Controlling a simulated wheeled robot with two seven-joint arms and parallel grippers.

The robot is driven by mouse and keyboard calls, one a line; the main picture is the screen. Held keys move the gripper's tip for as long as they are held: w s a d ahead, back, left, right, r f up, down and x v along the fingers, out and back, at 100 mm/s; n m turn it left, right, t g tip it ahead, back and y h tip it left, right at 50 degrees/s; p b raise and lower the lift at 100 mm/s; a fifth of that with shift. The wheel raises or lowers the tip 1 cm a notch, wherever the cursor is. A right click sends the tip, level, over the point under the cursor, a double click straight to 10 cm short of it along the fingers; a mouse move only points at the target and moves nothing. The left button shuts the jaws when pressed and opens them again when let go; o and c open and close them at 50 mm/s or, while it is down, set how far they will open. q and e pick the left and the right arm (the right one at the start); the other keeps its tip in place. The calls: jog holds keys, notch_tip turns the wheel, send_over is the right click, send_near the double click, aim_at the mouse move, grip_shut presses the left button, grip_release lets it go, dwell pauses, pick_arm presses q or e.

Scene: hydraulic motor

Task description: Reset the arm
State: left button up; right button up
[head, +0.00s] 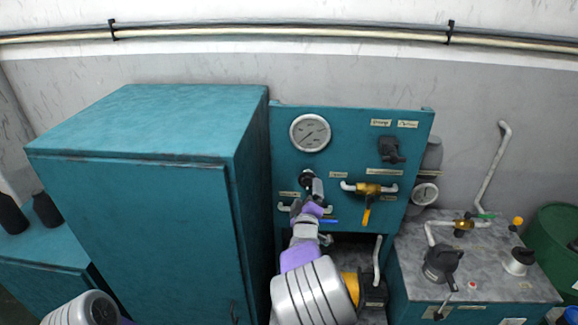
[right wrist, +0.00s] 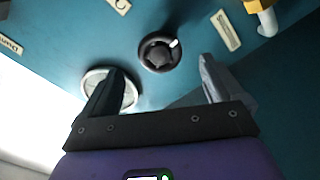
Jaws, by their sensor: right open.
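My right arm reaches up to the teal control panel (head: 350,130) in the head view. The right gripper (head: 311,187) is in front of the panel, below the round gauge (head: 310,132). In the right wrist view the right gripper (right wrist: 160,75) is open, with nothing between its fingers. A black round knob (right wrist: 160,53) with a white mark shows just beyond and between the fingertips; I cannot tell the exact gap. The left finger partly covers the gauge (right wrist: 97,82). Part of my left arm shows at the lower left of the head view, its gripper out of frame.
A tall teal cabinet (head: 135,190) stands left of the panel. A brass valve with a yellow handle (head: 367,212) is right of my gripper. A grey-topped tank (head: 480,262) with a motor and pipes stands at right, beside a green drum (head: 553,243).

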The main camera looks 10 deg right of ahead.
jog(key=s+d+f+m+g+y+b, duration=0.1)
jog(key=s+f+g, duration=0.25)
jog(key=f, duration=0.65)
jog(key=s+d+f+m+g+y+b, duration=0.15)
jog(key=s+f, duration=0.35)
jog(key=f, duration=0.5)
jog(key=s+f+m+g+b, duration=0.1)
jog(key=s+f+m+g, duration=0.2)
jog(key=f, duration=0.8)
jog(key=s+a+f+m+g+y, duration=0.15)
jog(key=s+f+g, duration=0.25)
jog(key=s+f, duration=0.6)
jog(key=s+a+f+m+g+y+b, duration=0.1)
jog(key=s+a+m+g+y, duration=0.1)
jog(key=s+a, duration=0.3)
jog(key=s+a+f+m+g+y+b, duration=0.1)
jog(key=s+a, duration=0.4)
jog(key=s, duration=0.8)
jog(key=shift+s+a+f+m+g+y+b, duration=0.35)
jog(key=shift+f+g+y+b, duration=0.3)
jog(key=shift+g+y, duration=0.4)
